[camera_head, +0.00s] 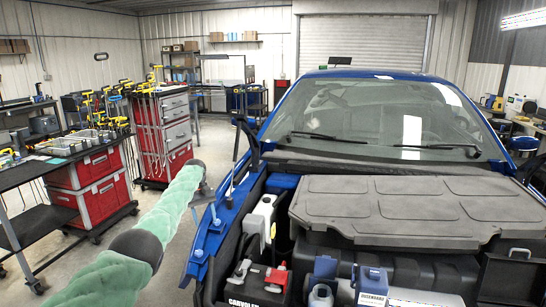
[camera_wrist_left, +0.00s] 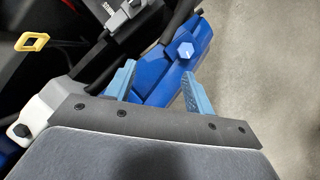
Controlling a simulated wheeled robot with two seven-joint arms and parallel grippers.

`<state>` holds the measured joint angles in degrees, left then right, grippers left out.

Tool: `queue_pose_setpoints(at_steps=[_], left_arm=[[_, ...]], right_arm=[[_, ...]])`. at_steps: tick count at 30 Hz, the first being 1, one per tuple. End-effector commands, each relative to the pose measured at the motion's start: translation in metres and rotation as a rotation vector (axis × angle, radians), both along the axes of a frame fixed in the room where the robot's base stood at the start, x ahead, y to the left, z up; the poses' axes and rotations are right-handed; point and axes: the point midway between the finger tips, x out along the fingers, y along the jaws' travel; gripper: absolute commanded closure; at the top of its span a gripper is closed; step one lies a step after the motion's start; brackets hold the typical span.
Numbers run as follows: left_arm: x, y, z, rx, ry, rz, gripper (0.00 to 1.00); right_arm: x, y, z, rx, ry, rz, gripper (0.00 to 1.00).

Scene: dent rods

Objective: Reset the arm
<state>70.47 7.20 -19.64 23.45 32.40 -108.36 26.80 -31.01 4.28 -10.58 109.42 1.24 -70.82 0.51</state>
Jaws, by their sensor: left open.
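My left arm, in a pale green sleeve, reaches in from the lower left of the head view. My left gripper (camera_head: 226,190) is at its end, by the front left edge of the blue car (camera_head: 228,215). In the left wrist view my left gripper (camera_wrist_left: 158,74) shows two light blue fingers spread apart with nothing held between them. Blue car bodywork (camera_wrist_left: 160,82) with a hex bolt lies beyond the fingers; I cannot tell how far below. My right gripper is not in view.
The car's open engine bay shows a dark engine cover (camera_head: 420,205) and a battery (camera_head: 255,285). Red tool carts (camera_head: 100,190) with yellow-handled rods stand at left, beside a dark work table (camera_head: 40,175). Grey floor lies clear between carts and car.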

Motion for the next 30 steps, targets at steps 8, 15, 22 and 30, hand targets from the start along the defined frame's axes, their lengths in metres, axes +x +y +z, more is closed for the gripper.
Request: queue_pose_setpoints(at_steps=[8,15,22,30], left_arm=[[0.037,-0.002,0.028,0.041,-0.224,-0.122,0.47],[0.068,-0.013,0.082,0.089,-0.431,-0.217,0.47],[0.094,-0.031,0.164,0.152,-0.678,-0.317,0.47],[0.091,-0.065,0.217,0.251,-0.989,-0.454,0.47]], right_arm=[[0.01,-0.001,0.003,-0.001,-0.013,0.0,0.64],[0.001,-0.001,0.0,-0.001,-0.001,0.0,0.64],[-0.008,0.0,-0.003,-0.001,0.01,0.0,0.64],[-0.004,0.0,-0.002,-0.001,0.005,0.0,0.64]])
